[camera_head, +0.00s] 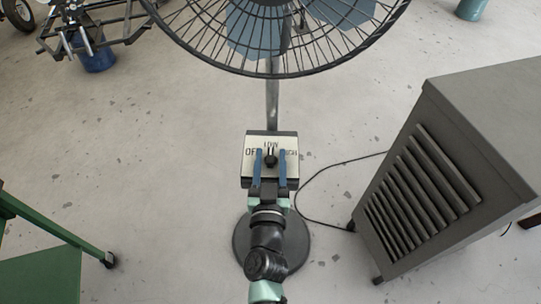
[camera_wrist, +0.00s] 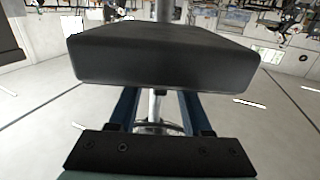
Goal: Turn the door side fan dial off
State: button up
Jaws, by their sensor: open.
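The fan's control box (camera_head: 248,178) has a pale face with OFF at the left, LOW at the top and a partly covered label at the right. A black dial (camera_head: 270,161) sits in the middle of this face, and its pointer seems to stand upright toward LOW. My gripper (camera_head: 270,154) is open, with one blue finger on each side of the dial. I cannot tell whether the fingers touch it. In the wrist view, the dark box (camera_wrist: 165,60) hides the fingertips and the dial, and the blue fingers show below it.
The fan's caged head (camera_head: 275,50) is above the box, on a grey pole (camera_head: 272,105) with a round dark base (camera_head: 298,250). A louvred grey cabinet (camera_head: 440,180) stands at the right, and a green frame (camera_head: 50,225) at the left. A black cable crosses the floor toward the cabinet.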

jog(key=shift+w, duration=0.3)
grip_shut()
